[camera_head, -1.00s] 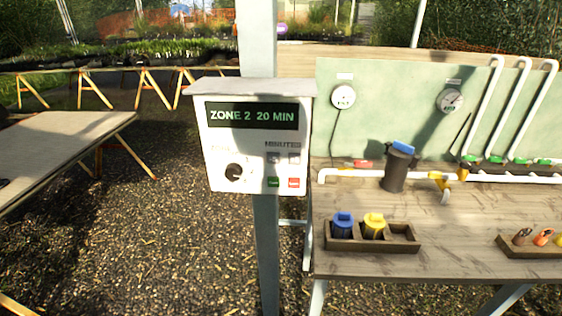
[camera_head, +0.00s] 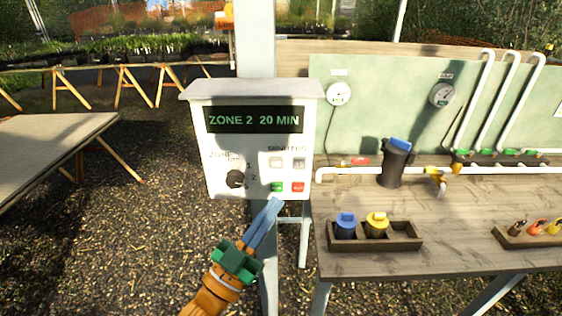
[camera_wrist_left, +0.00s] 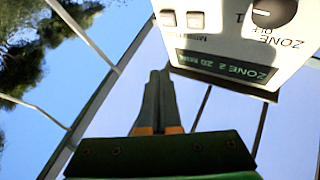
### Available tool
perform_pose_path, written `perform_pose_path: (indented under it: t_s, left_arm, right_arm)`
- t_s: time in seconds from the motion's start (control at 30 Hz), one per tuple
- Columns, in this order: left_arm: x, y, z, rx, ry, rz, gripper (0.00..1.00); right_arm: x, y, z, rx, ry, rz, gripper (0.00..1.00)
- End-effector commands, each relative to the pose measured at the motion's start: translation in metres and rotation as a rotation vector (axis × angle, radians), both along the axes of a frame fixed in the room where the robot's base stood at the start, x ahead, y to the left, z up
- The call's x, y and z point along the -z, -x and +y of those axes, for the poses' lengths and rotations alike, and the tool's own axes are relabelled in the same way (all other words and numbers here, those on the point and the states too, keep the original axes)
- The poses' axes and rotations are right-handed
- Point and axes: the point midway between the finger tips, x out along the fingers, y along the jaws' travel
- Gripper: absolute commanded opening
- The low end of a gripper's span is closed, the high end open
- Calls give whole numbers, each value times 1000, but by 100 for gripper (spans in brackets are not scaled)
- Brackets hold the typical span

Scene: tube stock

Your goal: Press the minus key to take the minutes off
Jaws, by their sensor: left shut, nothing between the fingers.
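The white control box (camera_head: 262,140) hangs on a grey post, its display (camera_head: 256,119) reading "ZONE 2 20 MIN". Under the word MINUTES sit two small keys, a left one (camera_head: 276,162) and a right one (camera_head: 299,163); I cannot read their signs. They also show upside down in the wrist view, one key (camera_wrist_left: 167,17) beside the other key (camera_wrist_left: 195,20). My left gripper (camera_head: 275,204) is shut and empty, its tips just below the box's lower edge in the head view. In the wrist view its fingers (camera_wrist_left: 159,78) point up beside the box. My right gripper is out of view.
Below the keys are a green button (camera_head: 277,187) and a red button (camera_head: 298,187). A dial (camera_head: 235,179) sits to their left. A workbench (camera_head: 450,220) with pipes and a wooden tray (camera_head: 405,236) stands at the right. A bare table (camera_head: 45,150) is at the left.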

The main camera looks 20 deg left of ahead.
Motion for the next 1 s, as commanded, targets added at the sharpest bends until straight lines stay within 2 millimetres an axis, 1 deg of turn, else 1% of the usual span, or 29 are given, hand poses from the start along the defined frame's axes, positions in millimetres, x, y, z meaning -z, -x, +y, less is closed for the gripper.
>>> perform_pose_path:
  t_s: [0.1,0.37,0.47,0.57,0.9,1.0]
  left_arm:
    - [-6,2,-1,5,3,-19,0]
    - [-6,2,-1,5,3,-17,0]
    - [-5,-2,0,5,1,-19,0]
    - [-3,-13,3,5,1,-19,0]
    - [-2,-61,17,4,0,-18,0]
    - [-3,-72,20,5,1,-19,0]
  right_arm:
    - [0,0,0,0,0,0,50]
    - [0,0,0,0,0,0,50]
    - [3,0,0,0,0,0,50]
    - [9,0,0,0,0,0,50]
    - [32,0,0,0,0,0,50]
    - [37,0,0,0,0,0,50]
